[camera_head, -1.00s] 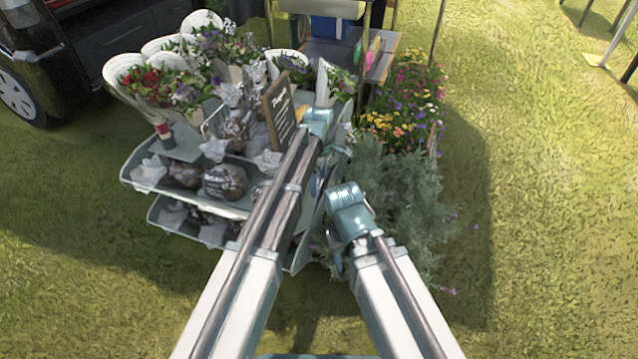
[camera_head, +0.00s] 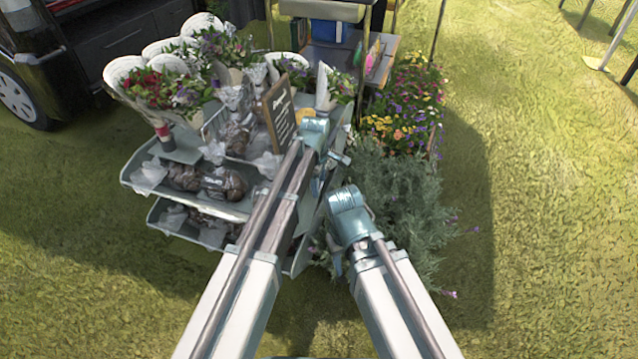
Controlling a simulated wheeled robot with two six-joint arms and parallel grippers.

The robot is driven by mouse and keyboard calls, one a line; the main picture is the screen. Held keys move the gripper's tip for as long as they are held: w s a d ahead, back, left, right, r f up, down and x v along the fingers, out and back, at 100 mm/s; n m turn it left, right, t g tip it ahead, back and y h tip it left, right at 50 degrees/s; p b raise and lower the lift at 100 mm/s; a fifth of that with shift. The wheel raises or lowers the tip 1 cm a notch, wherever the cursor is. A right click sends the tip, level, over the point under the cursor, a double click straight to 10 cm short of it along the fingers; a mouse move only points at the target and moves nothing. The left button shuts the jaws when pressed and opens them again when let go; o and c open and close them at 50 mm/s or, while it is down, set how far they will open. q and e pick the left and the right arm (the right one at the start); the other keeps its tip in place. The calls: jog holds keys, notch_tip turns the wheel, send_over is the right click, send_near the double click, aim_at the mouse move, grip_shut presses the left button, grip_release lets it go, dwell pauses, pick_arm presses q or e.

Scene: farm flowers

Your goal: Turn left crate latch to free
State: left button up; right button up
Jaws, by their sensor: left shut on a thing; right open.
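My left gripper (camera_head: 335,162) is at the right end of the grey tiered stand (camera_head: 170,198), beyond my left forearm. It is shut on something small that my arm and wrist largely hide. I cannot make out a crate or its latch there. My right gripper (camera_head: 337,262) is lower and nearer, beside the stand's right end and the grey-green bush. Its fingers point down and show small and partly hidden. It is open and I see nothing between the fingers.
The stand carries wrapped bouquets (camera_head: 165,88), brown bagged goods (camera_head: 222,183) and a dark sign board (camera_head: 278,112). A grey-green bush (camera_head: 400,195) and bright flowers (camera_head: 410,115) crowd the right side. Open grass (camera_head: 560,220) lies farther right.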

pick_arm(q)
jog(key=t+b, duration=0.1)
jog(key=s+t+h, duration=0.1)
jog(key=shift+a+f+t+b, duration=0.2)
jog(key=shift+f+t+b, duration=0.1)
jog(key=shift+b, duration=0.1)
jog(key=shift+t+b, duration=0.7)
jog(key=shift+t, duration=0.1)
jog(key=shift+t+h+b, duration=0.35)
jog(key=shift+t+h, duration=0.05)
jog(key=shift+r, duration=0.1)
jog(key=o, duration=1.4)
jog(key=shift+c, duration=0.2)
